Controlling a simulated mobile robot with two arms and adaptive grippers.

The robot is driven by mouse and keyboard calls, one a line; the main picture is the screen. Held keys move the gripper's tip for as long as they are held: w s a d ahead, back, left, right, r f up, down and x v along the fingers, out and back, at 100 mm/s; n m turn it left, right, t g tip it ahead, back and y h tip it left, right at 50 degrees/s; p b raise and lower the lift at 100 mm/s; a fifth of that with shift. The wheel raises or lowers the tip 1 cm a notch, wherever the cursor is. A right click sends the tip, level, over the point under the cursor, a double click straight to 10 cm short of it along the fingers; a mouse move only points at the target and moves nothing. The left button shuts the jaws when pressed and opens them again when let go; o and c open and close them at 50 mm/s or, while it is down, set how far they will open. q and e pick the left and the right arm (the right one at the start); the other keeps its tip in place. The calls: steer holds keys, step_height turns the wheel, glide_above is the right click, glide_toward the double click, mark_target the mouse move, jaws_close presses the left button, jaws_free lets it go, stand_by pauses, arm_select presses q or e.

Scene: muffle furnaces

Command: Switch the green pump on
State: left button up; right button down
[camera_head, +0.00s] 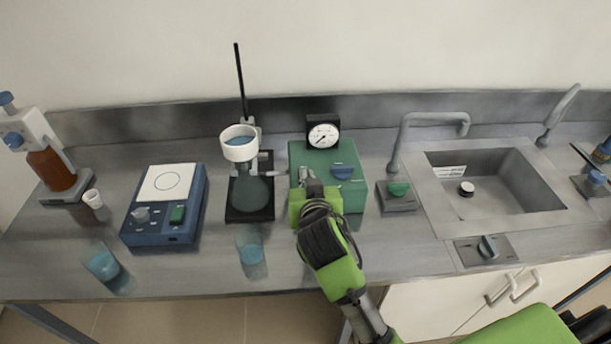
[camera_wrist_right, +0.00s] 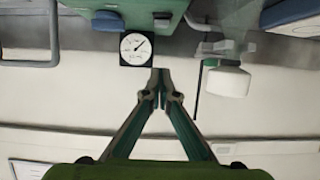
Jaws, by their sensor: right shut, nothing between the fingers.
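The green pump (camera_head: 350,157) is a green box near the back of the bench, with a round dial gauge (camera_head: 323,134) at its back edge and a blue knob (camera_head: 343,171) on it. My right gripper (camera_head: 309,178) is at the pump's left side, left of the blue knob, and partly covers the box. Whether it touches the pump I cannot tell. In the right wrist view the fingers (camera_wrist_right: 161,78) are together and empty. The gauge (camera_wrist_right: 136,47) and part of the green pump (camera_wrist_right: 125,8) show beyond them. My left gripper is not in view.
A stand with a white funnel (camera_head: 239,150), a blue stirrer plate (camera_head: 130,235) and a blue beaker (camera_head: 252,252) are to the left.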

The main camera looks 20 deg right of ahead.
steer(key=p+x, duration=0.2)
steer(key=x, duration=0.7)
steer(key=shift+w+d, duration=0.2)
steer(key=shift+w, duration=0.05)
steer(key=f, duration=0.2)
steer(key=p, duration=0.1)
steer(key=shift+s+a+f, duration=0.1)
steer(key=shift+s+f, duration=0.15)
steer(key=shift+f, duration=0.15)
steer(key=shift+s+f, duration=0.15)
steer(key=shift+f, duration=0.45)
steer(key=shift+f, duration=0.1)
steer(key=f+b, duration=0.1)
steer(key=b, duration=0.2)
steer(key=shift+s+a+f+t, duration=0.1)
steer(key=shift+f+t, duration=0.1)
steer(key=shift+t, duration=0.1)
steer(key=shift+r+b, duration=0.15)
steer(key=shift+b, duration=0.35)
steer(key=shift+r+p, duration=1.05)
